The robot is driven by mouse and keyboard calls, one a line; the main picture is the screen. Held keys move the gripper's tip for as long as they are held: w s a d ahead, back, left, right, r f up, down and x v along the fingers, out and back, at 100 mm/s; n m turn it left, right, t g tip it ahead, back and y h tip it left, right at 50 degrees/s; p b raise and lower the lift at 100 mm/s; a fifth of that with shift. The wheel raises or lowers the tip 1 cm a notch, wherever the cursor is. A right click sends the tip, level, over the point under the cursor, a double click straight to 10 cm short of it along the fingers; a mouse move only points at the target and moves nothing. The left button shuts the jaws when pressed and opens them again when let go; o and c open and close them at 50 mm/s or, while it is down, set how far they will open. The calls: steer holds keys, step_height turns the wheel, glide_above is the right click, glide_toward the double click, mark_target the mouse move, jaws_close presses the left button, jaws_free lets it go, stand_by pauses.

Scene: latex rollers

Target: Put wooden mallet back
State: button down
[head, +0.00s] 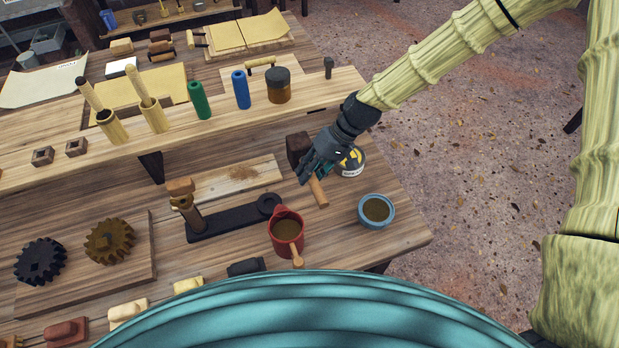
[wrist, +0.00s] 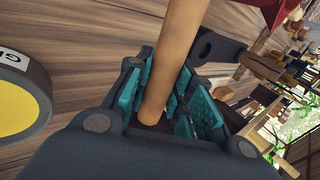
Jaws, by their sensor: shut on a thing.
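The wooden mallet shows as a light wooden handle (head: 318,190) sticking out toward the front of the bench from my gripper (head: 318,172). In the wrist view, the mallet's handle (wrist: 175,60) runs between the teal finger pads of my gripper (wrist: 160,100), which is shut on it. A dark brown block (head: 298,148) just behind the fingers looks like the mallet's head; the fingers hide where it joins the handle. Whether the mallet touches the bench I cannot tell.
A yellow-labelled tin (head: 352,162) stands right beside my gripper. A red mug (head: 287,228) and a blue bowl (head: 377,210) stand in front. A raised shelf (head: 225,118) behind holds bottles, a jar and tools. A black metal bracket (head: 232,220) lies to the left.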

steer(key=shift+f+p, duration=0.5)
steer(key=shift+f, duration=1.25)
steer(key=shift+f, duration=0.15)
steer(key=c, duration=1.3)
jaws_free()
steer(key=shift+o, duration=0.2)
steer(key=shift+r, duration=0.25)
steer(key=b+v, duration=0.4)
steer(key=v, duration=0.7)
steer(key=shift+d+r, duration=0.2)
steer(key=shift+r, duration=0.1)
steer(key=shift+w+r, duration=0.1)
